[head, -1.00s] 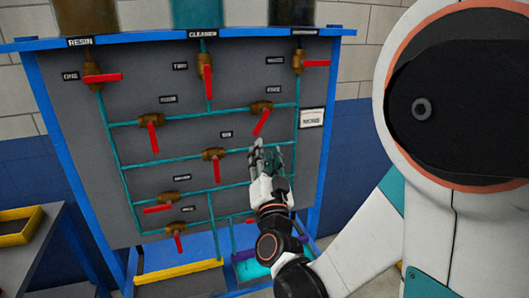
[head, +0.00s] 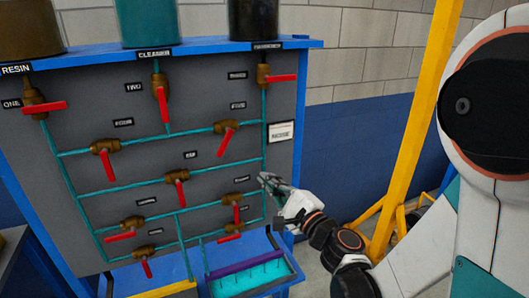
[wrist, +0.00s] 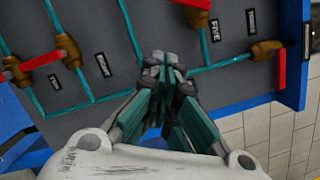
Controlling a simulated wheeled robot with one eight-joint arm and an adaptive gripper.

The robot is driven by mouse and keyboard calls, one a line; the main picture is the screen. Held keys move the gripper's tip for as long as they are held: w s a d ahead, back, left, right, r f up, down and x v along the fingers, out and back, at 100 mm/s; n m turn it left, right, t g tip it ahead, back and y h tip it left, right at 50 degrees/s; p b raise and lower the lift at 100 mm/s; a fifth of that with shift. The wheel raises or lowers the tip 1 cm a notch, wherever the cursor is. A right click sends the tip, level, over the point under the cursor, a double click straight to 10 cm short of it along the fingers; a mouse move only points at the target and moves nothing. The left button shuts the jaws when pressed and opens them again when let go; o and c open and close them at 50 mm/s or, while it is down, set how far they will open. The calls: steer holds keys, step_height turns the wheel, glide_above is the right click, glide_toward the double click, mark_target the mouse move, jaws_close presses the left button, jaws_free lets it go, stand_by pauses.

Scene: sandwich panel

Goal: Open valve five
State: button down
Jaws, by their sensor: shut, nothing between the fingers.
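Valve five has a brass body (head: 227,127) on a teal pipe at the upper right of the panel, under the label FIVE (head: 238,105). Its red handle (head: 226,141) hangs down, crosswise to the pipe. In the wrist view the label FIVE (wrist: 214,30) and the valve's brass body (wrist: 197,18) show near the top edge, the red handle partly cut off. My gripper (head: 266,180) is shut and empty, in front of the panel's right part, below and right of valve five and apart from its handle. The shut fingers (wrist: 165,62) also show in the wrist view.
Several other red-handled valves are close by, such as valve three (head: 263,76) above and valve six (head: 176,177) to the left. A teal tray (head: 250,275) is below. A yellow post (head: 410,150) stands right of the panel, with open space between.

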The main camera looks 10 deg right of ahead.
mark_target(224, 142)
steer(key=w+a+r+b, duration=0.1)
steer(key=w+a+r, duration=0.2)
steer(key=w+a, duration=0.4)
steer(key=shift+w+a+r+b, duration=0.2)
steer(key=shift+w+a+b, duration=0.1)
steer(key=shift+a, duration=0.25)
